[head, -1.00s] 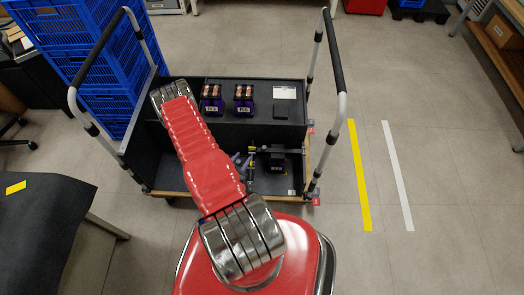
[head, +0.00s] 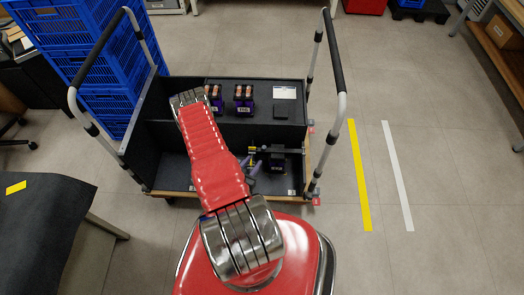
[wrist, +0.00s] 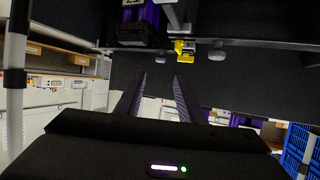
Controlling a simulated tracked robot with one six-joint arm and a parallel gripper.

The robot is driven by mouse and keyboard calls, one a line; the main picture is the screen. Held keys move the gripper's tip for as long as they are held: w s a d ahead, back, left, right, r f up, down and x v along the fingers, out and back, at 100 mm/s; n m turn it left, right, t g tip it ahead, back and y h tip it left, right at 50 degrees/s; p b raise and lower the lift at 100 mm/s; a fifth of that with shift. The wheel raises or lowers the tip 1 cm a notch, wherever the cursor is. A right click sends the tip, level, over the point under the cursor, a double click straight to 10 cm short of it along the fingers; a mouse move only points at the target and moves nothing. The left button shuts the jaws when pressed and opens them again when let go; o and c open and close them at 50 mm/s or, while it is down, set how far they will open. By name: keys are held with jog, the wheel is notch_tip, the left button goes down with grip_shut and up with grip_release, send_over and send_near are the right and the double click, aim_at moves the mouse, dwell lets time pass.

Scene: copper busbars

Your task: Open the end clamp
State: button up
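A dark fixture (head: 276,157) stands in the front bay of the cart, right of my arm. A small yellow piece (head: 252,150), which looks like part of the end clamp, sits at its left side. In the wrist view the yellow piece (wrist: 184,47) hangs at the end of a grey metal bar (wrist: 172,14), beside a grey knob (wrist: 216,53). My gripper (wrist: 158,82) is open and empty, its two dark fingers pointing toward the yellow piece with a gap between. In the head view my arm hides part of the bay. I cannot tell whether the clamp is open.
Two purple-black blocks with copper tops (head: 243,97) stand on the cart's rear shelf, near a white label (head: 285,92) and a small dark box (head: 283,117). Tall handrails (head: 334,60) rise at both cart sides. Blue crates (head: 105,100) stand left. Floor to the right is clear.

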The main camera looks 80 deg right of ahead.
aim_at(265, 147)
jog(key=x, duration=1.1)
jog(key=shift+d+f, duration=0.15)
jog(key=shift+d, duration=0.1)
jog(key=shift+c, duration=0.3)
grip_shut()
jog(key=shift+a, duration=0.15)
jog(key=shift+s, duration=0.15)
